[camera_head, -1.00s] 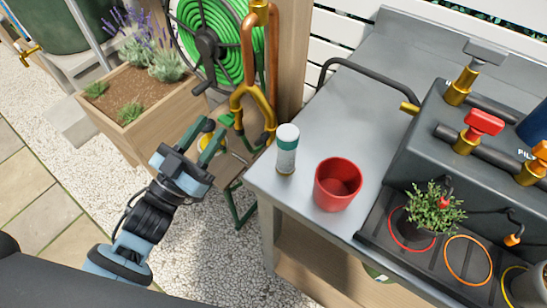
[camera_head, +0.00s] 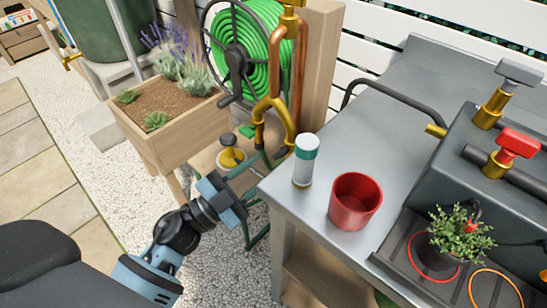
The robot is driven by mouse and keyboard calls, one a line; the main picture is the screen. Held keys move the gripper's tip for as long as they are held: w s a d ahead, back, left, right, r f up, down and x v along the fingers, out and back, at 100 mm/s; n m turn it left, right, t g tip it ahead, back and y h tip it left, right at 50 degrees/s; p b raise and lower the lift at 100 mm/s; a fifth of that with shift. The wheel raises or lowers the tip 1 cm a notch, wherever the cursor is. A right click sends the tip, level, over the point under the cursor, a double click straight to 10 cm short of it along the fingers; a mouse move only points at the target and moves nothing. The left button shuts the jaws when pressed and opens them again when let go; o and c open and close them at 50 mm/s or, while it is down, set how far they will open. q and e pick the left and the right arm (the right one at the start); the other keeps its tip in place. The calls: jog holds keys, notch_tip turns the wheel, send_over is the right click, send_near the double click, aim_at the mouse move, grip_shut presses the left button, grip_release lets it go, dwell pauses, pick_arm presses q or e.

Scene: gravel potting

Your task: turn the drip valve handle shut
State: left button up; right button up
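Two valves show on the dark manifold box at the right: one with a grey T-shaped handle (camera_head: 520,71) on a brass stem, and one with a red handle (camera_head: 519,142) on a brass body. I cannot tell which is the drip valve. Both stand well apart from my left gripper. My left gripper (camera_head: 262,176) is at the lower middle, beside the left edge of the grey bench, with its fingers apart and nothing seen between them. My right gripper is not in view.
On the grey bench (camera_head: 398,130) stand a white bottle with a green band (camera_head: 304,162), a red pot (camera_head: 355,202) and a small plant (camera_head: 458,237) in a tray. A black hose (camera_head: 385,90) arches over the bench. A hose reel (camera_head: 240,55) and wooden planter (camera_head: 170,115) stand left.

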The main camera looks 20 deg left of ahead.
aim_at(276, 157)
pick_arm(q)
jog(key=shift+x, duration=2.4)
grip_shut()
